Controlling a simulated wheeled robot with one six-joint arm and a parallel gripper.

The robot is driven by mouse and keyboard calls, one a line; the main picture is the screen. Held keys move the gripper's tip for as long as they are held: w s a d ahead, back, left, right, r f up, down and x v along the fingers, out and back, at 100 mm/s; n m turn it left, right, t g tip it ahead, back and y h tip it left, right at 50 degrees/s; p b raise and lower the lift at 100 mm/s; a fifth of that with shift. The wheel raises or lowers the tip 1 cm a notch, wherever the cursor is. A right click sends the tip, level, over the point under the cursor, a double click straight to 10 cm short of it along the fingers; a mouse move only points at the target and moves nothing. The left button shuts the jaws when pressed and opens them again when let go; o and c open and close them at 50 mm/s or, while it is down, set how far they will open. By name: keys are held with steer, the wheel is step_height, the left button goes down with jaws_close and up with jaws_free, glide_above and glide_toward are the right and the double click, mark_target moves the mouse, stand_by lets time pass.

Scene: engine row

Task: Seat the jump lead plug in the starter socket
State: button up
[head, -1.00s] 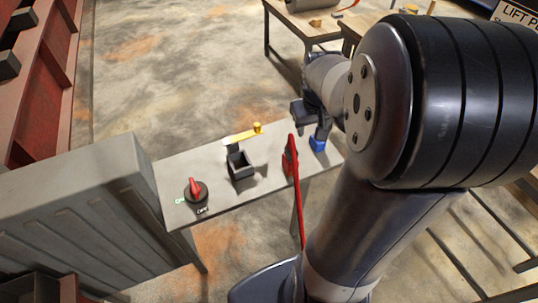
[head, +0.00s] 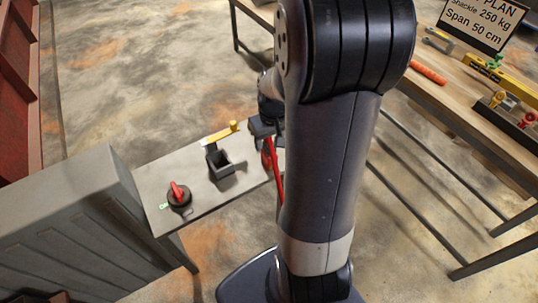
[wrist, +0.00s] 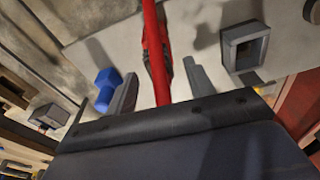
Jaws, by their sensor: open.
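The red jump lead plug (wrist: 163,40), with dark parts and a red lead, lies on the small grey table. It also shows in the head view (head: 267,160), partly hidden by my arm. The starter socket, a dark square open box (head: 220,165), stands left of the plug with a yellow lever (head: 222,132) at its back; it also shows in the wrist view (wrist: 246,47). My gripper (wrist: 160,78) is open, with the plug and lead showing between its fingers. I cannot tell how far the fingers are above the plug. In the head view my gripper (head: 262,128) is mostly hidden.
A red rotary switch (head: 178,195) sits at the table's near left, beside a grey cabinet (head: 75,225). A blue piece (wrist: 107,88) lies just left of my fingers in the wrist view. A wooden bench (head: 470,85) with tools stands at the right.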

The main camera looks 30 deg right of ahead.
steer(key=shift+w+f, duration=0.2)
steer(key=shift+f, duration=1.05)
jaws_close()
steer(key=shift+r, duration=0.1)
stand_by(0.4)
